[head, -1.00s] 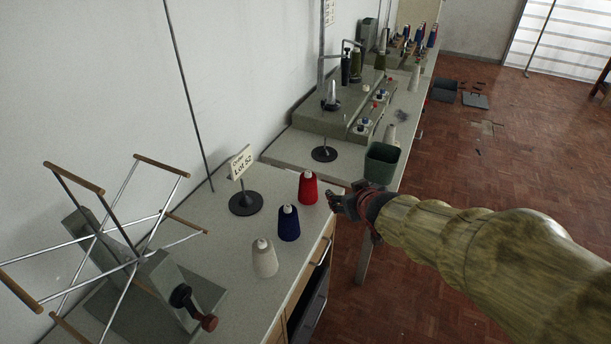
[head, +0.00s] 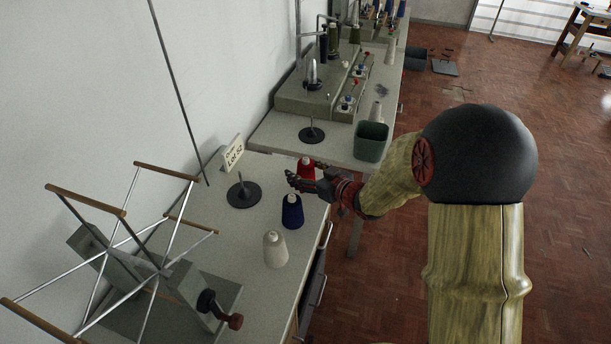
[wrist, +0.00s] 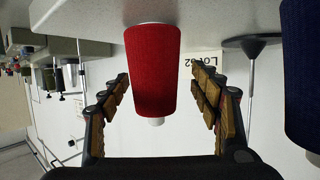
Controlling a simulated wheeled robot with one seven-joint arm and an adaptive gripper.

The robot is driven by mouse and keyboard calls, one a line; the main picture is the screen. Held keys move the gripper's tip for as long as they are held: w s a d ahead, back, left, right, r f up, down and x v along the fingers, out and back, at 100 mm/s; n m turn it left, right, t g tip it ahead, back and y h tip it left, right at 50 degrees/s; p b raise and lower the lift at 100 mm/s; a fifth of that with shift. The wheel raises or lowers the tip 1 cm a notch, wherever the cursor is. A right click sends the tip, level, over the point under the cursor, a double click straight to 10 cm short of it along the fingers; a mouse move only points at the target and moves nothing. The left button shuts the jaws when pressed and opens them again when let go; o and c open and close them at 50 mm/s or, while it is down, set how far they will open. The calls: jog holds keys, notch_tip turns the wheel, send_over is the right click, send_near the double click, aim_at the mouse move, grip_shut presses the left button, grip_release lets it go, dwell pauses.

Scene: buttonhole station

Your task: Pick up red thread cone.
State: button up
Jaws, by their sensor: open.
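The red thread cone (head: 305,166) stands on the near worktop, partly hidden behind my gripper in the head view. In the wrist view the red cone (wrist: 153,75) appears upside down, between my two open fingers. My gripper (head: 297,180) is open, with a finger on each side of the cone in the wrist view (wrist: 160,105). I see a gap beside each finger, and no contact shows. The blue cone (head: 292,212) stands just in front of the red one, and it shows at the right edge of the wrist view (wrist: 302,70).
A white cone (head: 275,249) stands nearer on the worktop (head: 236,262). A wooden-armed winder (head: 130,255) fills the near left. A green bin (head: 371,141) is beyond my gripper.

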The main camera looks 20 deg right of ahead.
jog(key=x, duration=0.1)
jog(key=b+x, duration=0.1)
jog(key=x, duration=0.1)
jog(key=b+x, duration=0.1)
jog(key=shift+w+d+f, duration=0.1)
jog(key=shift+w+d, duration=0.05)
jog(key=shift+w, duration=0.3)
jog(key=shift+c, duration=0.6)
jog(key=c, duration=1.4)
jog(key=shift+c, duration=0.2)
